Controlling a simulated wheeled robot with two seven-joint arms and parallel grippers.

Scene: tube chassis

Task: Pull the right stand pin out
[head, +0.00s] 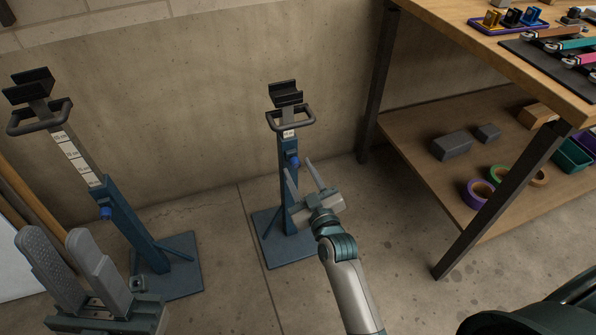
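The right stand (285,180) is a short blue post on a square base plate, with a black cradle and a handle on top. Its pin (295,161) has a blue knob on the post's right side, below the handle. My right gripper (299,168) is open, and its two fingertips appear on either side of and just below the knob. I cannot tell whether they touch it. The left stand (130,225) is extended higher, with a marked white scale and its own blue pin (105,212). My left gripper (54,234) is open and empty at the lower left.
A wooden workbench (455,30) with a lower shelf (410,150) stands on the right, holding tape rolls, grey blocks and bins. A concrete wall (200,100) is behind the stands. Bare floor lies between the stands.

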